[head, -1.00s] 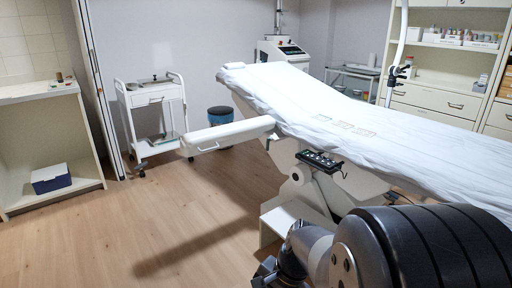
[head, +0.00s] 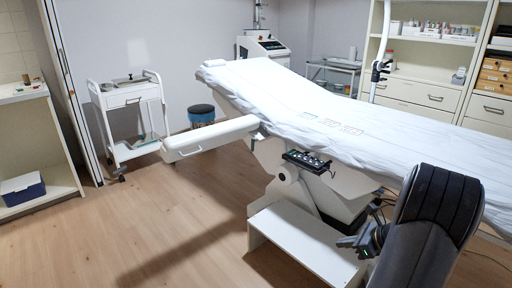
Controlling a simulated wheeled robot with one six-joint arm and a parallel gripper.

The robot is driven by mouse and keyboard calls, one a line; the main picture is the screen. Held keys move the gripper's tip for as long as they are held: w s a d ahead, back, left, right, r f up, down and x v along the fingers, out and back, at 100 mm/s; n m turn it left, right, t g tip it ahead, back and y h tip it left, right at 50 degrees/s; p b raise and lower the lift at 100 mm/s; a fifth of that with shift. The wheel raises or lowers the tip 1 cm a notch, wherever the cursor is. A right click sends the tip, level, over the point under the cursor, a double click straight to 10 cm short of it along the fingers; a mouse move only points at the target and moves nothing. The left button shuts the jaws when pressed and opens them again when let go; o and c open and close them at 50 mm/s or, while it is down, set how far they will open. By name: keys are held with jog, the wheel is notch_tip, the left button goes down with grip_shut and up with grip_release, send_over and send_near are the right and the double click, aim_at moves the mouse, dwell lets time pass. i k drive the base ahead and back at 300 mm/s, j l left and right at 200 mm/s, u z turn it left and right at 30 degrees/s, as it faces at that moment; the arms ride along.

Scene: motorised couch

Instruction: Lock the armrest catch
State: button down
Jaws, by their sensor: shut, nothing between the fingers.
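The white padded armrest (head: 210,137) sticks out to the left from the near side of the couch (head: 330,115), roughly level. A thin handle-like bar (head: 190,153) shows under its outer end. A small fitting (head: 258,134) sits where the armrest meets the couch; I cannot tell whether this is the catch or how it is set. My gripper (head: 340,242) is at the lower right, small and dark, pointing left beside the couch base. It is shut and empty, well apart from the armrest.
A control panel (head: 307,162) hangs on the couch's near side. A white step (head: 300,245) stands below, close to my gripper. The wooden floor at left is clear.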

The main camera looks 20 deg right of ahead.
aim_at(254, 139)
jog(key=i, duration=1.7)
jog(key=i+j+z, duration=0.1)
jog(key=i+z, duration=0.2)
jog(key=i, duration=0.4)
